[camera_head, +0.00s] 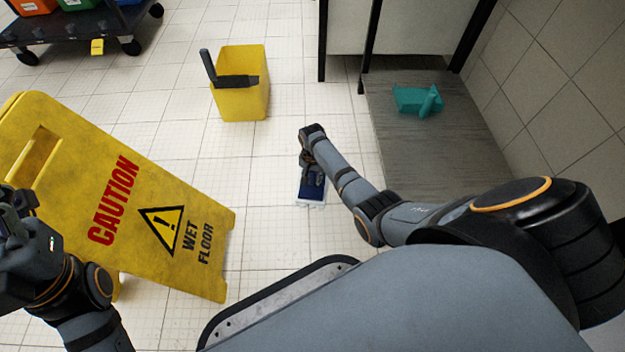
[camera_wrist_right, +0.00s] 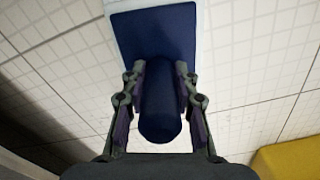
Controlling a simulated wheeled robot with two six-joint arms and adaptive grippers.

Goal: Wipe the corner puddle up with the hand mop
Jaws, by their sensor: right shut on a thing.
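The hand mop (camera_head: 311,190) is a dark blue block with a white edge, low over or on the tiled floor in the middle of the head view. My right gripper (camera_head: 312,172) reaches down to it from above. In the right wrist view the two fingers of my right gripper (camera_wrist_right: 160,105) are closed on both sides of the mop's round blue handle (camera_wrist_right: 160,125); its flat plate (camera_wrist_right: 152,35) lies beyond. I cannot make out a puddle on the pale tiles. My left gripper (camera_head: 22,215) is at the left edge, partly cut off, and its fingers are unclear.
A yellow wet floor sign (camera_head: 130,235) stands at left. A yellow bucket (camera_head: 242,100) with a dark handle stands behind the mop. A grey platform (camera_head: 420,150) with a teal object (camera_head: 418,99) is at right. A dark trolley (camera_head: 75,35) stands at top left.

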